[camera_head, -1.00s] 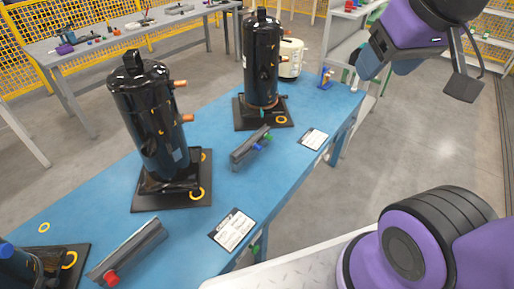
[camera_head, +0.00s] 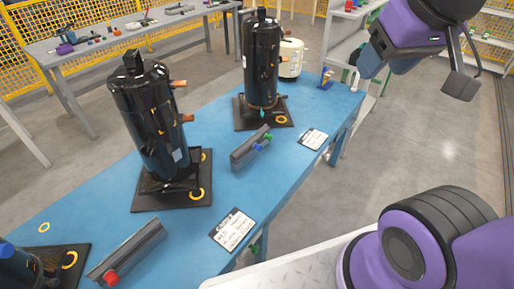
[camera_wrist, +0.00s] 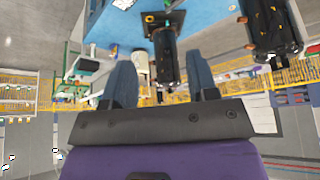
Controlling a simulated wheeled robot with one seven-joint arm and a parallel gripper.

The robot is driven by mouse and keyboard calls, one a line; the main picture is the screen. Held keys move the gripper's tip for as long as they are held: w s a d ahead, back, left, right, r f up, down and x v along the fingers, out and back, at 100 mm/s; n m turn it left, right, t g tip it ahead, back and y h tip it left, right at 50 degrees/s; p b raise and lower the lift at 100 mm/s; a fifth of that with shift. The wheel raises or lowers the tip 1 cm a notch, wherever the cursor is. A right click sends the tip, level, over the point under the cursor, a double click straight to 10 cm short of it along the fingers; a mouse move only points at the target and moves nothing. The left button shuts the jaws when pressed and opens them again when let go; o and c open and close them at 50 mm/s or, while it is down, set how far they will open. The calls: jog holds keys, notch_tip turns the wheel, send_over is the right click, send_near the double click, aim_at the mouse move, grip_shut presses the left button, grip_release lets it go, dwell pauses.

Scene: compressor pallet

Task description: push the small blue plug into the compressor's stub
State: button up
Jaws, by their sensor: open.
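I cannot tell which compressor is meant. My gripper (camera_head: 385,66) is at the upper right, away from the plug and above the floor. In the wrist view my gripper (camera_wrist: 162,65) is open and empty.
A nearer rack (camera_head: 135,250) holds a red plug (camera_head: 111,278). A third compressor with a blue top (camera_head: 10,258) is cut off at the left. Printed cards (camera_head: 233,229) lie along the table's front edge. A cream appliance (camera_head: 290,58) stands behind the far compressor.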

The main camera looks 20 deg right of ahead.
jog(key=w+d+f+m+t+h, duration=0.1)
jog(key=w+d+f, duration=0.15)
jog(key=w, duration=0.85)
jog(key=w+d+f+m+t+h, duration=0.1)
jog(key=w+d+f, duration=0.15)
jog(key=w, duration=0.75)
jog(key=w+f+t+y, duration=0.2)
jog(key=w+f+y, duration=0.1)
jog(key=w+f, duration=1.2)
jog(key=w+a+f+m+t+y, duration=0.1)
jog(key=w+f+y, duration=0.1)
jog(key=f, duration=0.7)
jog(key=w+a+f+m+y, duration=0.1)
jog(key=w+f+y, duration=0.2)
jog(key=f, duration=0.6)
jog(key=s+a+f+m+t+y, duration=0.1)
jog(key=s+f+m, duration=0.1)
jog(key=f, duration=0.3)
jog(key=s+a+f+m+t+y, duration=0.1)
jog(key=s+f+m, duration=0.1)
jog(key=f, duration=0.3)
jog(key=s+a+f+m+t+y, duration=0.1)
jog(key=s+f+m+y, duration=0.1)
jog(key=f, duration=0.3)
jog(key=shift+s+a+f+t, duration=0.15)
jog(key=shift+s+a+t, duration=0.15)
jog(key=shift+a, duration=0.05)
jog(key=shift+s+a+f+m+t, duration=0.15)
jog(key=shift+s+f+m+t, duration=0.25)
jog(key=shift+s+f+m, duration=0.1)
